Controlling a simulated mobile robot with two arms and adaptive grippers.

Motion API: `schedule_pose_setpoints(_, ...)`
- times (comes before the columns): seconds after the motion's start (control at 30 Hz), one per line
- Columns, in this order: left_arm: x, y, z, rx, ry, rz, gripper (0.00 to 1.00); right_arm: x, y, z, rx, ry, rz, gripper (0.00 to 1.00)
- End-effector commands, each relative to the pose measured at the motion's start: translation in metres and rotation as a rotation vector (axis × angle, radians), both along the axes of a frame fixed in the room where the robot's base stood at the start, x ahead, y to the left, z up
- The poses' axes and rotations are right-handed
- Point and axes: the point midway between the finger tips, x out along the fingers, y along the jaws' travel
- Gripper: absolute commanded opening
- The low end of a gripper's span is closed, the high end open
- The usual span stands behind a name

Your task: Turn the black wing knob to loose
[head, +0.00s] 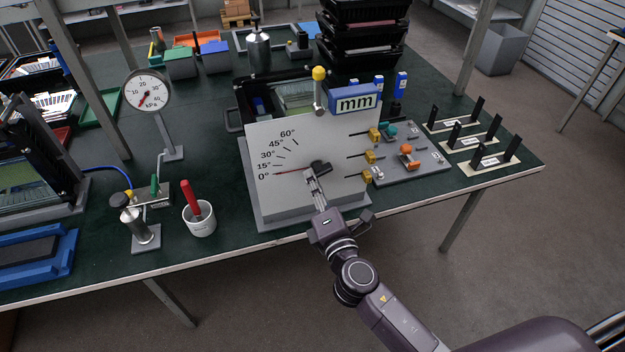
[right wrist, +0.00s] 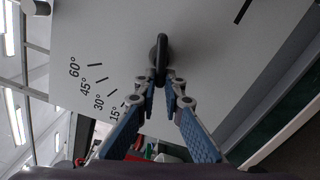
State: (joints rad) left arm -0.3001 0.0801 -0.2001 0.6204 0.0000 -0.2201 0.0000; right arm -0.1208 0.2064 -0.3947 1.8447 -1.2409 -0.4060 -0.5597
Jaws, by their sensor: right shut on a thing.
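The black wing knob (head: 321,166) sits on the front of a white upright panel (head: 262,142) marked 0°, 15°, 30°, 45° and 60°. A thin red pointer (head: 292,172) reaches left from the knob to near the 0° mark. My right gripper (head: 313,176) is at the panel from the front, shut on the knob. In the right wrist view the knob (right wrist: 161,50) shows edge-on, with its lower end between the fingertips (right wrist: 161,80). The fingertips hide part of the knob. My left gripper is not in view.
A yellow-topped post (head: 319,88) and a blue "mm" block (head: 354,101) stand at the panel's top. Right of it is a grey plate with coloured knobs (head: 420,162). A dial gauge (head: 146,91) and a white cup with a red handle (head: 200,220) stand left.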

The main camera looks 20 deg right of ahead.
Motion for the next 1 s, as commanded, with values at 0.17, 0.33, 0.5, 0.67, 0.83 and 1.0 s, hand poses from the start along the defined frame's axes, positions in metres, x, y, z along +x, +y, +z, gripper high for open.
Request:
schedule_pose_setpoints(0.17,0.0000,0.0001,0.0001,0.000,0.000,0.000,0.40,-0.0003,0.0003,-0.0015,-0.028,0.001,0.002,0.00)
schedule_pose_setpoints(0.33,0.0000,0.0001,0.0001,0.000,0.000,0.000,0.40,-0.0003,0.0003,-0.0018,-0.033,0.001,0.002,0.00)
schedule_pose_setpoints(0.5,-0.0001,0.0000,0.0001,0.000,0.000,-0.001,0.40,-0.0003,0.0002,-0.0019,-0.032,0.001,0.002,0.00)
schedule_pose_setpoints(0.67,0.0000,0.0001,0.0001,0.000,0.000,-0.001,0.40,-0.0003,0.0002,-0.0019,-0.031,0.001,0.002,0.18)
schedule_pose_setpoints(0.83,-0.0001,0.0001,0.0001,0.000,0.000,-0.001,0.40,-0.0002,0.0000,-0.0015,-0.031,0.000,0.001,0.26)
schedule_pose_setpoints(1.0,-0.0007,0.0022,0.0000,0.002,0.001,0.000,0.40,-0.0005,-0.0002,-0.0012,-0.031,0.000,0.001,0.26)
